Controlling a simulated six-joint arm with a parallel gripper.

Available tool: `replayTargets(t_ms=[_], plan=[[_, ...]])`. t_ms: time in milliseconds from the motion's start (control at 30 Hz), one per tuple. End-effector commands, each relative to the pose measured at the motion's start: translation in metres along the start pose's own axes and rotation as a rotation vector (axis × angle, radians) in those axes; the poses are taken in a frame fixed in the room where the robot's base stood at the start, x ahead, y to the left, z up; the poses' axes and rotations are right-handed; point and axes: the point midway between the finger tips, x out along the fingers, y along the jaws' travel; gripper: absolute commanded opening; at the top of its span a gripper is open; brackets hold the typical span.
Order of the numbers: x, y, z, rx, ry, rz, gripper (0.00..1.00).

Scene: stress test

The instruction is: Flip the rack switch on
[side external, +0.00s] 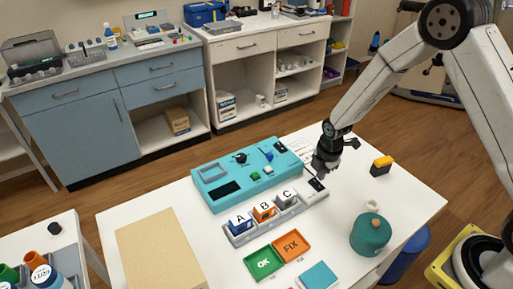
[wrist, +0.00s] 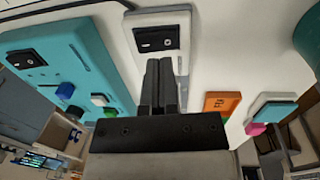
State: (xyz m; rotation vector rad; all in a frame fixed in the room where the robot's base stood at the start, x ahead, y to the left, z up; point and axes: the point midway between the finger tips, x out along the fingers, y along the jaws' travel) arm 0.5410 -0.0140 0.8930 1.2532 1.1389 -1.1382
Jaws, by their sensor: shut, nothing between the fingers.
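The grey rack (side external: 285,217) lies on the white table and holds blocks marked A, B and C. Its black rocker switch (side external: 316,184) is at the rack's far right end. In the wrist view, the switch (wrist: 157,38) shows a line mark and a circle mark on the pale rack end (wrist: 180,14). I cannot tell which side is pressed. My gripper (side external: 318,174) points down close above that end. In the wrist view, its fingers (wrist: 161,64) are together and empty, with the tips near the switch's edge. I cannot tell whether they touch it. Blocks are hidden there.
A turquoise panel (side external: 207,195) with knobs and its own black rocker switch (wrist: 25,58) lies beside the rack. A teal kettle-like pot (side external: 370,236) and a yellow-black block (side external: 381,166) stand to the right.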

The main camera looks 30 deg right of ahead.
Motion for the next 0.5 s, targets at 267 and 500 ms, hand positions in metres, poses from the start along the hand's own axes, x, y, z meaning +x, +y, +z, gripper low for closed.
replayTargets(t_ms=[267,500], plan=[[-0.034,-0.001,0.0,0.0,0.0,0.002,0.0],[-0.064,-0.003,0.0,0.0,0.0,0.001,0.0]])
